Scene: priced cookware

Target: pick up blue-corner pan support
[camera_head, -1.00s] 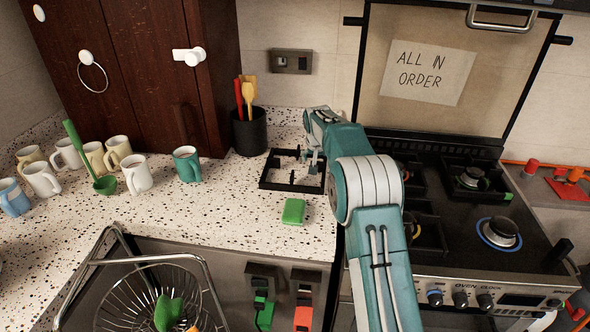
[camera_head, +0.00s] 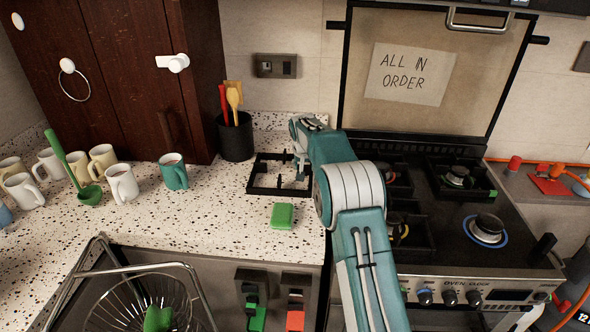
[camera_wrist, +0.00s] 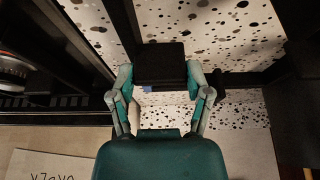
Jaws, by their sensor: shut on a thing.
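The black pan support (camera_head: 264,190) is a square grate at the right end of the speckled counter, beside the stove. My gripper (camera_head: 301,170) is at its right part. In the wrist view, my gripper (camera_wrist: 160,85) has its two fingers on either side of a dark block of the pan support (camera_wrist: 160,62) and is shut on it. A small blue patch shows just under that block, between the fingers. I cannot tell whether the support is touching the counter or slightly above it.
A green sponge (camera_head: 282,216) lies in front of the support. A black utensil holder (camera_head: 235,137) stands behind it, and a teal mug (camera_head: 174,171) to the left. The stove (camera_head: 440,215) is right, with other supports on it. A wire basket (camera_head: 145,300) is at front left.

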